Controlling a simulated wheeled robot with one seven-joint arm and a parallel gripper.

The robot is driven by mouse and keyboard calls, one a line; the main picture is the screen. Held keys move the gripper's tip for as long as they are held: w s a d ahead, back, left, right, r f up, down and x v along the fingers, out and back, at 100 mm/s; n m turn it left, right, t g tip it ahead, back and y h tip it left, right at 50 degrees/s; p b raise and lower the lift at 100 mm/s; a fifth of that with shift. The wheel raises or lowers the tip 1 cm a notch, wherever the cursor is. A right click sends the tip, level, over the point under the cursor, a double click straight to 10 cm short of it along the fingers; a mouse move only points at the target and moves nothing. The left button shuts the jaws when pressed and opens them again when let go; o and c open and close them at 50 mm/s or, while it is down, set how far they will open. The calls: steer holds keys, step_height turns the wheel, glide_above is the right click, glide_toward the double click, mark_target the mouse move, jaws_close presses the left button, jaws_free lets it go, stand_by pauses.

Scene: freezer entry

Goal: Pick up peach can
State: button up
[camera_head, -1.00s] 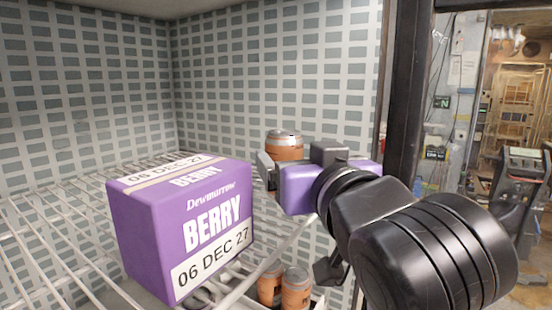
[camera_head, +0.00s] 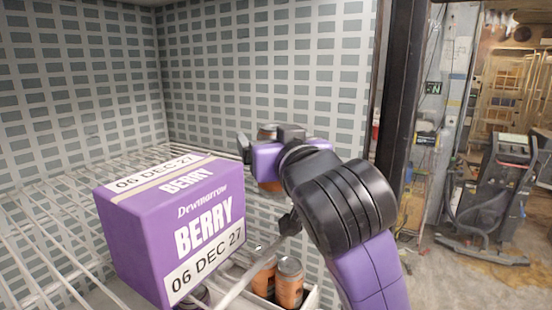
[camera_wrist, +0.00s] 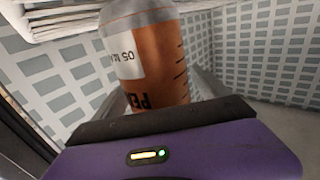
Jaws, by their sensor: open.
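The peach can (camera_wrist: 160,62) is orange-brown with grey ends and a white date label; its lettering, starting "PE", appears upside down in the wrist view. It stands directly in front of my gripper there. In the head view, the can (camera_head: 271,187) is mostly hidden behind my gripper (camera_head: 266,184), with bits of its orange side and its top showing. My gripper is open, one dark finger at the can's left and another dark part lower right. I cannot tell whether the fingers touch the can.
A large purple berry box (camera_head: 165,230) stands on the wire shelf (camera_head: 50,225) at left. Two more orange cans (camera_head: 289,288) stand lower down in a white tray (camera_head: 312,298). The tiled wall (camera_head: 300,70) is close behind. A dark door post (camera_head: 400,90) rises at right.

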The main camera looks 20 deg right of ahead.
steer(key=shift+c, duration=0.5)
jaws_close()
steer(key=shift+r, duration=0.2)
